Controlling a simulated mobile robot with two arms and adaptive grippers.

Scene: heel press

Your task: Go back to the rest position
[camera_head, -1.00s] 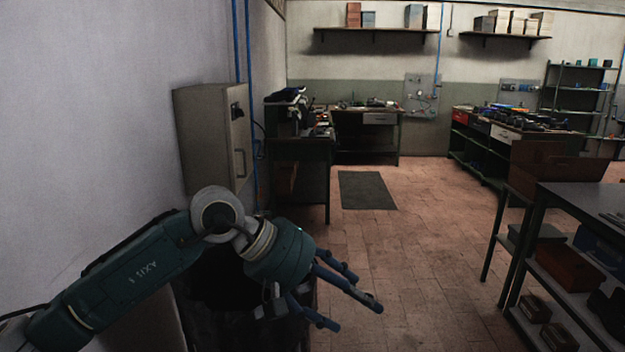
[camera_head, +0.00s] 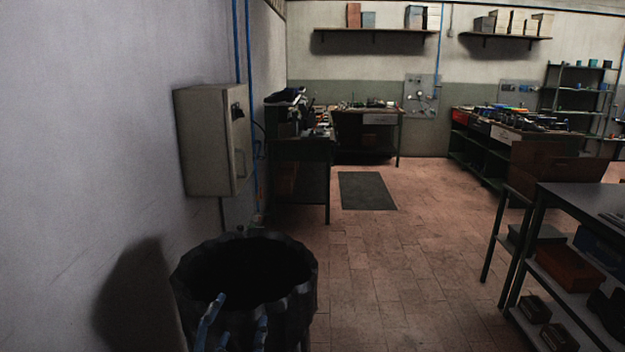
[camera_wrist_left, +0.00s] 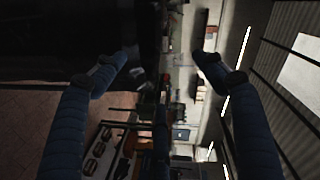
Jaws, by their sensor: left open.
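My left gripper (camera_head: 232,325) shows at the bottom of the head view, in front of the dark bin; only its blue fingers are in the picture. In the left wrist view my left gripper (camera_wrist_left: 160,72) has its fingers wide apart with nothing between them, so it is open and empty. The rest of the left arm is out of the head view. My right gripper is in neither view.
A dark round bin (camera_head: 300,285) stands by the left wall, open at the top. A grey wall cabinet (camera_head: 208,145) hangs above and behind it. A dark table with shelves (camera_head: 585,205) stands at the right. The tiled floor between is clear.

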